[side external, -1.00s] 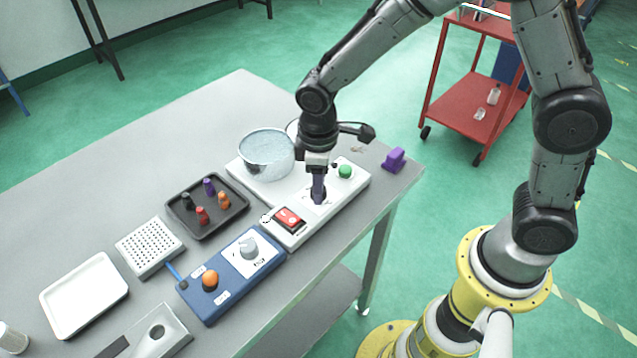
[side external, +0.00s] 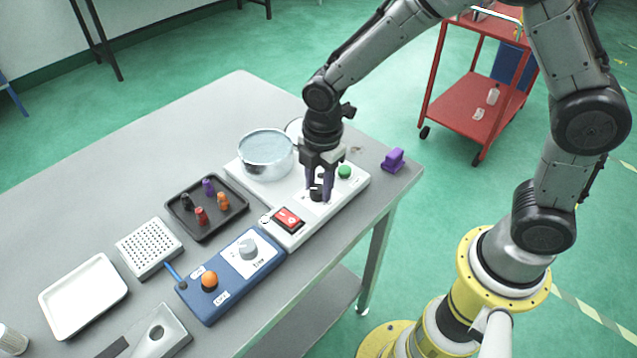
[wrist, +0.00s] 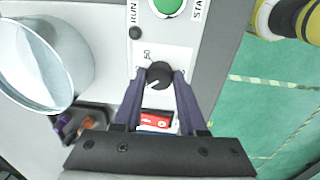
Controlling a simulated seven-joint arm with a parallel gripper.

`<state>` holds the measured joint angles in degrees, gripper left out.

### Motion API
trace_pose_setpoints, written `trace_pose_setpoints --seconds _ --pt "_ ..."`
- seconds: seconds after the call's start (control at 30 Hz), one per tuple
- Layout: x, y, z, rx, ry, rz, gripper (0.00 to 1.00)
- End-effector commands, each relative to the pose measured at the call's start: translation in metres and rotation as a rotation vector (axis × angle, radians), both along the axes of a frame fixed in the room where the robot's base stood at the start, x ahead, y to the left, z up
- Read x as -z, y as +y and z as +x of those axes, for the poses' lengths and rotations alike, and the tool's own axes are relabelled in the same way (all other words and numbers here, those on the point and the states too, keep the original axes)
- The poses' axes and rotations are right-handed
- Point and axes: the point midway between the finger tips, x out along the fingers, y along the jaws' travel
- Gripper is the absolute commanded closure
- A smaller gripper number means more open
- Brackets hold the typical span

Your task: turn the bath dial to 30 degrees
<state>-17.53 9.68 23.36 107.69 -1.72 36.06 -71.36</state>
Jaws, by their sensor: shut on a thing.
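The bath dial is a small round black knob (side external: 316,194) on the white heater unit (side external: 352,182), beside the red switch. In the wrist view the dial (wrist: 159,75) sits between the two purple fingers, with a pale pointer mark toward its lower left. A "50" label is printed just above it. My gripper (side external: 319,192) points down over the unit and is shut on the dial, one finger on each side. Its fingers (wrist: 159,73) cover part of the scale, so the other markings are hidden.
The round metal bath (side external: 266,152) stands left of my gripper. A green button (side external: 344,172) and a red rocker switch (side external: 288,218) flank the dial. A blue box (side external: 216,300) with a grey knob and a dark tray (side external: 236,222) with several pegs lie further left. A purple block (side external: 393,160) is at right.

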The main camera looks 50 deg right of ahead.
Motion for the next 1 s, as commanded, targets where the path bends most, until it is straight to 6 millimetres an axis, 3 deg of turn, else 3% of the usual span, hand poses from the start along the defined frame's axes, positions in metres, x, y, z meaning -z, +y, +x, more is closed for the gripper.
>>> trace_pose_setpoints --seconds 0.4,0.93,0.97,1.0 --pt "-0.0012 0.0 0.0007 -0.183 -0.002 0.001 1.0" --pt "-0.0015 0.0001 0.0009 -0.209 -0.003 0.001 1.0" --pt "-0.0015 0.0001 0.0009 -0.209 -0.003 0.001 0.57" --pt "-0.0015 0.0001 0.0009 -0.209 -0.003 0.001 0.5"
